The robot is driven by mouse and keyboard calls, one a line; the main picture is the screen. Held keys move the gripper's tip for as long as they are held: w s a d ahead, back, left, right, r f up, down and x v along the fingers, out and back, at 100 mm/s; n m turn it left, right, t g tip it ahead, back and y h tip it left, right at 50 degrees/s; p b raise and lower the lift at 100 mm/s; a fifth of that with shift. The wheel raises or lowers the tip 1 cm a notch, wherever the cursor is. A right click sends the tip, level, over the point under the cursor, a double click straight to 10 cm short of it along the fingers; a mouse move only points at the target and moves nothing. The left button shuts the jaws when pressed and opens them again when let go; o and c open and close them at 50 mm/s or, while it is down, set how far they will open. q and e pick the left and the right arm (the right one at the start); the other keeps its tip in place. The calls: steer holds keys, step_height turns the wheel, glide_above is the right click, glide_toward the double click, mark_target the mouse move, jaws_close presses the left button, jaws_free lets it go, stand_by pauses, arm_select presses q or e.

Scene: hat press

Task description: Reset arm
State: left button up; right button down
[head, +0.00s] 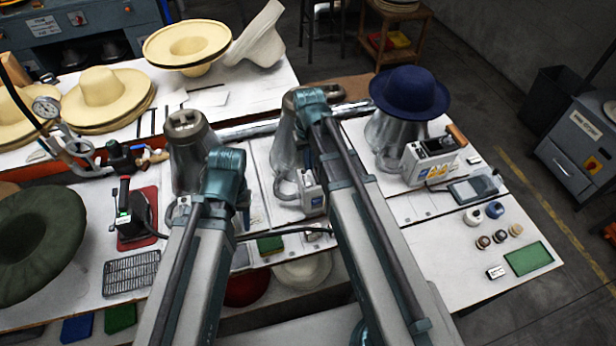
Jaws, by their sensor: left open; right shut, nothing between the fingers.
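My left arm (195,260) rises from the bottom edge to a teal joint (226,175) in front of the left metal hat press (190,150). My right arm (360,220) reaches further up, to a teal joint (311,106) in front of the middle press (285,145). I make out no fingers of either gripper in the head view. The arm links hide parts of both presses and the table between them. A navy hat (409,92) sits on the right press (394,138).
A dark green hat (38,248) lies at the left, near a wire rack (130,272). Straw hats (105,95) stand on the back table. A red mat (145,212) holds a dark device. Several small round pieces and a green mat (528,259) lie at the right.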

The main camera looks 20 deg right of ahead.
steer(key=shift+f, duration=0.1)
steer(key=s+a+f+n+b, duration=0.1)
steer(key=s+a+f+b, duration=0.3)
steer(key=s, duration=0.3)
steer(key=s+a+f+n+h+b, duration=0.1)
steer(key=s+a+f+n+b, duration=0.1)
steer(key=s+a+f+b, duration=0.2)
steer(key=s+a, duration=0.2)
steer(key=s, duration=0.1)
steer(key=shift+s+a, duration=0.2)
steer(key=shift+a, duration=0.05)
